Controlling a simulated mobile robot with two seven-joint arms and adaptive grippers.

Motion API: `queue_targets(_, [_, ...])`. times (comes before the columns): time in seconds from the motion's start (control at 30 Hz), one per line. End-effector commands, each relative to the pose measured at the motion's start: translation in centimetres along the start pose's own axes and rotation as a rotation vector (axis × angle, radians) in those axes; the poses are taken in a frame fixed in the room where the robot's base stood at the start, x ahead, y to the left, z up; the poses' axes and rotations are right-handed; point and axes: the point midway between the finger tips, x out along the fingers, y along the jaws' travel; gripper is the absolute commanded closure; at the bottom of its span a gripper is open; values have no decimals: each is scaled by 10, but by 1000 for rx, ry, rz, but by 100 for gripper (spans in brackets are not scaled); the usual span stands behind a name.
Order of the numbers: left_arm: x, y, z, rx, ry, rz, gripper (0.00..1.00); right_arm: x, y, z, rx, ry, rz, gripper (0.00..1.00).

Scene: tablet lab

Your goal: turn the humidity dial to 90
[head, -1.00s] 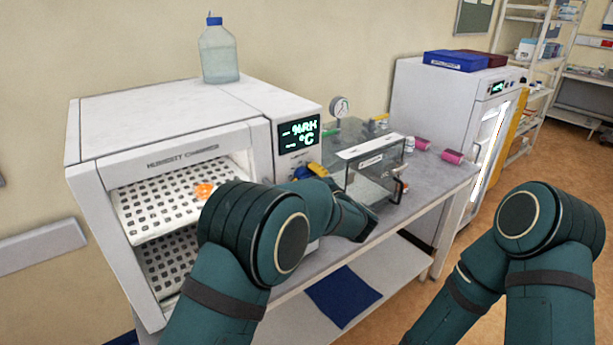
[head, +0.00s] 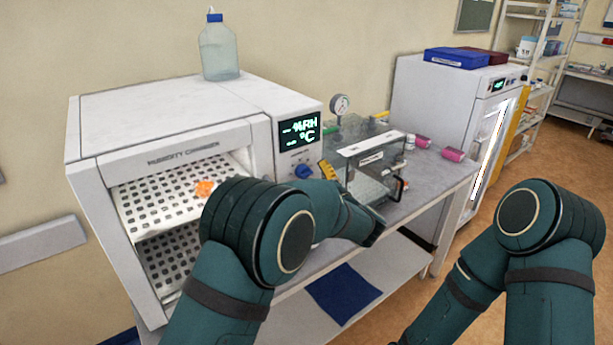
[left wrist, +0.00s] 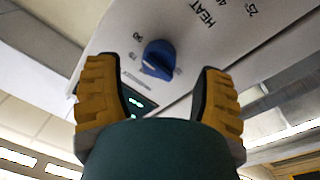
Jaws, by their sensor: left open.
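The humidity dial is a blue knob (head: 304,171) on the front panel of the white humidity chamber (head: 170,150), under its display (head: 299,132). The display shows dashes beside %RH and °C. In the left wrist view the knob (left wrist: 158,58) sits between and beyond my fingertips, with no contact visible; a 90 mark shows beside it. I cannot tell exactly where it points. My left gripper (left wrist: 158,78) is open and empty, facing the panel. In the head view one yellow finger (head: 326,171) shows just right of the knob; my forearm hides the rest. My right gripper is out of view.
A clear box (head: 370,175) with a gauge (head: 340,105) behind it stands right of the chamber, close to my left arm. A bottle (head: 219,48) stands on the chamber. Pink-capped items (head: 452,156) lie on the bench. A blue cloth (head: 343,294) lies on the lower shelf.

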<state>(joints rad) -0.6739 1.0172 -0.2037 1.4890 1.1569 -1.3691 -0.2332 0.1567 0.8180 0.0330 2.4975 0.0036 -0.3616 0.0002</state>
Motion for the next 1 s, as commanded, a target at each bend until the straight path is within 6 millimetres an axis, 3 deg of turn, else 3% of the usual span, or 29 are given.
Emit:
queue_targets(0.3, [-66, 0, 0, 2, -2, 1, 31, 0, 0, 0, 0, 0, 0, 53])
queue_targets(0.5, [-90, -1, 0, 1, -1, 0, 31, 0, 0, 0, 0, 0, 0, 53])
queue_targets(1.0, [-94, -5, 4, 9, -10, 2, 31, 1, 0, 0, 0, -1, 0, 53])
